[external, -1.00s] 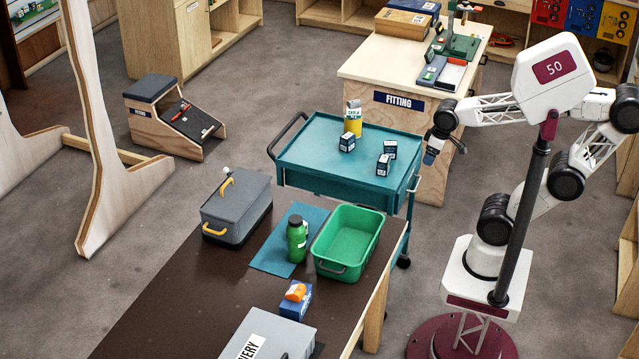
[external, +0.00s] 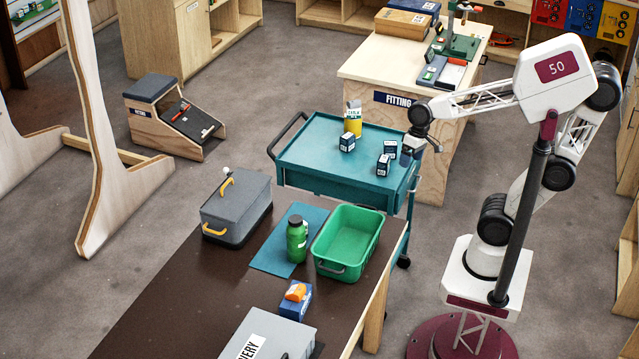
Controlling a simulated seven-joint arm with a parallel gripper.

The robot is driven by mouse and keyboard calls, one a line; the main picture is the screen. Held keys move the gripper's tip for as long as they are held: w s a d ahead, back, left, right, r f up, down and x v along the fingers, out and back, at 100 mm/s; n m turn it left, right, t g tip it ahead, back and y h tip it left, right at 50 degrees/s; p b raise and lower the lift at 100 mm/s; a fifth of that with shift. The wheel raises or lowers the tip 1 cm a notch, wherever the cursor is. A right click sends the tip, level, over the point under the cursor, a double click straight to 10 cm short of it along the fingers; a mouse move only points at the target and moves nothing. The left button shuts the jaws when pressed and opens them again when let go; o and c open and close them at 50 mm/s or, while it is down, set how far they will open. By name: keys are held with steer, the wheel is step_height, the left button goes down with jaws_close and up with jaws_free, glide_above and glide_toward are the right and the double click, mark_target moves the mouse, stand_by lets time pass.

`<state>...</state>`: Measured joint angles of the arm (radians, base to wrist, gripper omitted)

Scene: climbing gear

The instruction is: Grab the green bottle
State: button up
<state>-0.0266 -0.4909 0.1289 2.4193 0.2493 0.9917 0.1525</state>
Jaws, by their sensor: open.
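The green bottle (external: 297,240) stands upright on a teal mat (external: 284,254) on the dark-topped table. It has a dark cap and a pale label on its side. My gripper (external: 409,160) is small in this view, over the right end of the teal cart and close to the small dark boxes there. It is well above and to the right of the bottle in the picture, apart from it. My gripper is open, and I see nothing held in it.
A green bin (external: 347,243) stands just right of the bottle. A grey case (external: 236,208) with yellow handles stands to its left. An orange item on a blue box (external: 295,301) and a grey box (external: 268,337) are nearer. The teal cart (external: 315,140) carries a yellow bottle (external: 353,120).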

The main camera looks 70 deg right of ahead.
steer(key=w+a+f+m+g+y, duration=0.1)
steer(key=w+a+f+m+y, duration=0.2)
steer(key=w+a, duration=0.45)
steer(key=w+a+f+m+g+y, duration=0.1)
steer(key=w+a+m+y, duration=0.25)
steer(key=w+a, duration=0.4)
steer(key=m+y, duration=0.5)
steer(key=m, duration=0.3)
glide_toward(296, 222)
steer(key=shift+w+a+f, duration=0.15)
steer(key=shift+a+f, duration=0.05)
steer(key=shift+f, duration=0.3)
steer(key=shift+w+a+f, duration=0.1)
steer(key=shift+a+f, duration=0.1)
steer(key=shift+f, duration=0.3)
steer(key=shift+a+h, duration=0.1)
steer(key=shift+h, duration=0.15)
steer(key=shift+x, duration=1.15)
steer(key=shift+x, duration=2.65)
steer(key=c, duration=1.4)
